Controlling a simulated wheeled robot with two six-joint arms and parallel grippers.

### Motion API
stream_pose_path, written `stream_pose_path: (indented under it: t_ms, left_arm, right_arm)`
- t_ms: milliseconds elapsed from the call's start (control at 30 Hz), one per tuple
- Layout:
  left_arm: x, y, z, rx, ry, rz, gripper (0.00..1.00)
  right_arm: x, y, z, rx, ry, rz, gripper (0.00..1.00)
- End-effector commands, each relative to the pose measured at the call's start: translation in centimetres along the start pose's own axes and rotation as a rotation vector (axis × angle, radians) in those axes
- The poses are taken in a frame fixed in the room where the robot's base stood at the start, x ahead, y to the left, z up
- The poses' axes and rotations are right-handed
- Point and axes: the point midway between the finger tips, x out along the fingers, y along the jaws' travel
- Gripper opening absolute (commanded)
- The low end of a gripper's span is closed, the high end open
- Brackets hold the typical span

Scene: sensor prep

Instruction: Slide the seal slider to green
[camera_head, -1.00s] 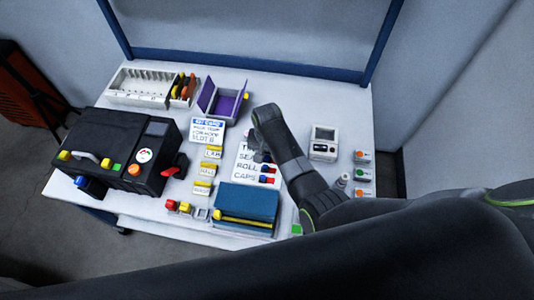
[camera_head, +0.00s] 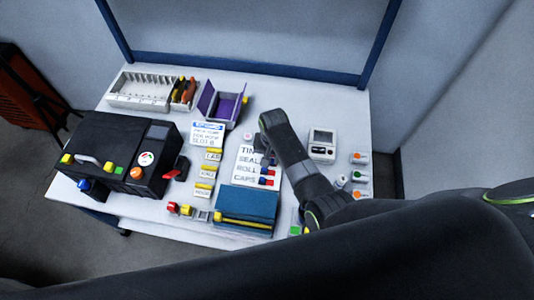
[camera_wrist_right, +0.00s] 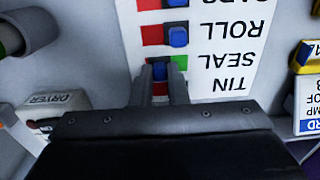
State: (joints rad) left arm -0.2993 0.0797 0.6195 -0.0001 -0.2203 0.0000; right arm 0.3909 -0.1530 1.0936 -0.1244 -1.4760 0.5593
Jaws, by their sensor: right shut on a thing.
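The white label board (camera_head: 246,178) lists TIN, SEAL, ROLL and CAPS, each row with a slider on a red and green track. My right gripper (camera_wrist_right: 161,88) is shut on the blue seal slider knob (camera_wrist_right: 160,71). In the right wrist view, green (camera_wrist_right: 181,62) shows to the right of the knob and some red to its left. The roll slider (camera_wrist_right: 178,36) and caps slider knobs sit at the right of their tracks, red showing left. In the head view, my right arm partly hides the upper sliders and its gripper (camera_head: 265,151). My left gripper is not in view.
A blue box (camera_head: 247,204) lies in front of the board. A black machine (camera_head: 118,150) fills the left side. A purple-lined open box (camera_head: 224,104) and a white rack (camera_head: 140,90) stand behind.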

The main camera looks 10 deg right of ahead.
Motion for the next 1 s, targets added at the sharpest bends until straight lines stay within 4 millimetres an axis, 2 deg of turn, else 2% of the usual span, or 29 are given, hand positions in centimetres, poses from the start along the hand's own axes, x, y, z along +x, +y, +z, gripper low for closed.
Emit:
stream_pose_path:
  t_ms: [67, 367, 400, 567, 867, 1000]
  left_arm:
    - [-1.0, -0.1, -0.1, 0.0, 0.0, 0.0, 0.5]
    - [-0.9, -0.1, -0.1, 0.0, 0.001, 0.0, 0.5]
    - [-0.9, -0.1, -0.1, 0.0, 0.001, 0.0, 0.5]
    - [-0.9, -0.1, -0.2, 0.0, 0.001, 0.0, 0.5]
    - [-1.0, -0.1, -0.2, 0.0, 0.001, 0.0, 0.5]
    - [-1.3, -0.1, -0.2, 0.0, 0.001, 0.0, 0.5]
  right_arm:
    - [-0.4, 0.8, 0.0, 0.0, 0.0, 0.002, 0.0]
    - [0.0, 1.2, 0.0, 0.001, 0.001, 0.004, 0.0]
    - [0.0, 1.2, -0.1, 0.001, 0.001, 0.004, 0.15]
    - [0.0, 1.1, -0.1, 0.001, 0.001, 0.004, 0.36]
    - [-0.1, 1.0, 0.0, 0.0, 0.001, 0.0, 0.36]
    - [-1.2, 1.0, 0.0, 0.001, 0.002, -0.001, 0.36]
